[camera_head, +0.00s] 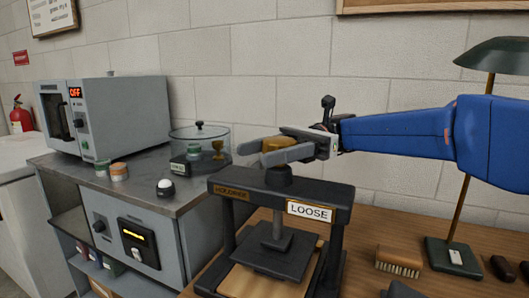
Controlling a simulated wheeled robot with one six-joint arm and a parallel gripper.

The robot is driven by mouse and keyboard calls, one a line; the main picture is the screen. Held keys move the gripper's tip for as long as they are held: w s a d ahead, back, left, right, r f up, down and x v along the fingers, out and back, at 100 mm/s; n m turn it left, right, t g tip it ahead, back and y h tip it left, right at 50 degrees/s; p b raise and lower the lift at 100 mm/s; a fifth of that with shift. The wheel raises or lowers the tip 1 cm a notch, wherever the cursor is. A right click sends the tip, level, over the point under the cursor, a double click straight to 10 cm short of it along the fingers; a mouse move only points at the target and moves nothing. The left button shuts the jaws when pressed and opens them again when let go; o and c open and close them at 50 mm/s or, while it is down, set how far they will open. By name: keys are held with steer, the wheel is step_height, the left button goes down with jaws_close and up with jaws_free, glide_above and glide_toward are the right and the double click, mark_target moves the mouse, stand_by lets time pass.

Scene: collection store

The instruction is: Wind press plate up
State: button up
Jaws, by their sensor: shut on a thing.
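The press (343,192) stands on the wooden table, a dark frame with a sign reading LOOSE on its top beam. Its dark press plate (277,254) hangs on a grey screw below the beam, above a pale board (250,284) on the base. A gap shows between plate and board at the front. My gripper (275,150) reaches in from the right above the beam. Its grey fingers are shut on a brass-coloured handle (279,143) at the top of the screw. The fingers partly hide the handle.
A brush (399,262) and a green lamp (455,257) stand on the table at right, below my arm. A steel cabinet (140,185) at left carries an oven-like unit (105,112), a glass dome (200,143), small jars and a white-domed button (165,187).

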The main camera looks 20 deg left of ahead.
steer(key=o, duration=1.1)
steer(key=shift+s, duration=0.1)
steer(key=shift+c, duration=0.2)
